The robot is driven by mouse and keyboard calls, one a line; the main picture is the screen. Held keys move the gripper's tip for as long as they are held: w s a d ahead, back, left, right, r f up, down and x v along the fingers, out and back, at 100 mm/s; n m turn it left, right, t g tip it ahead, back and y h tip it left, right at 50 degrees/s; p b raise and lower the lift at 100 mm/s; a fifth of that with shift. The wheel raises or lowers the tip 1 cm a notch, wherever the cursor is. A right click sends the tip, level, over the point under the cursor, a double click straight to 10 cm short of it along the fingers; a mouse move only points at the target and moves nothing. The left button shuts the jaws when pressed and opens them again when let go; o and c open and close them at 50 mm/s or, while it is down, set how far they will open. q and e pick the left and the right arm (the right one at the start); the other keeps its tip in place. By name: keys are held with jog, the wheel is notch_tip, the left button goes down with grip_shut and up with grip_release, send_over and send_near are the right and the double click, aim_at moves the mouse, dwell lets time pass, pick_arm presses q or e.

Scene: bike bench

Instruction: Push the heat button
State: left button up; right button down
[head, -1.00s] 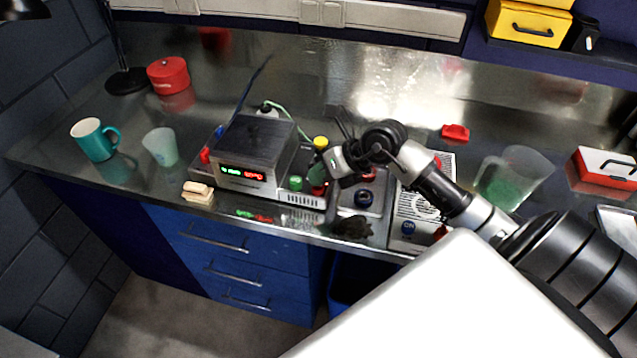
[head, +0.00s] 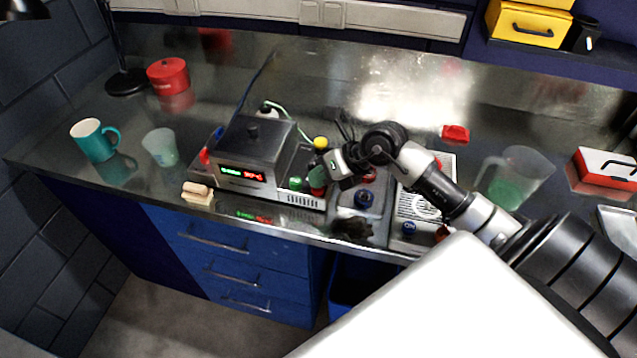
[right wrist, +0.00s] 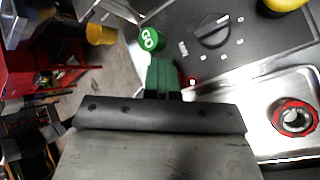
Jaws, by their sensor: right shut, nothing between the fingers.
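My right gripper (head: 318,174) is shut and empty, with its green fingertips low over the right end of the control strip of a grey metal unit (head: 250,150) with a lit green and red display. A red button (head: 317,191) shows just below the fingertips; I cannot tell whether they touch it. A green button (head: 295,184) is left of it and a yellow knob (head: 320,143) behind it. In the right wrist view the fingertips (right wrist: 163,75) lie beside the green button marked GO (right wrist: 152,39). No label reading heat is legible. My left gripper is out of view.
A clear beaker (head: 513,179) stands farther right. A teal mug (head: 95,140) and a frosted cup (head: 160,147) stand left. The bench behind is mostly clear.

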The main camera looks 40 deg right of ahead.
dwell(0.3)
notch_tip(320, 180, up, 6)
jog(key=p, duration=0.4)
jog(key=shift+r, duration=0.1)
jog(key=shift+d, duration=0.15)
dwell(1.2)
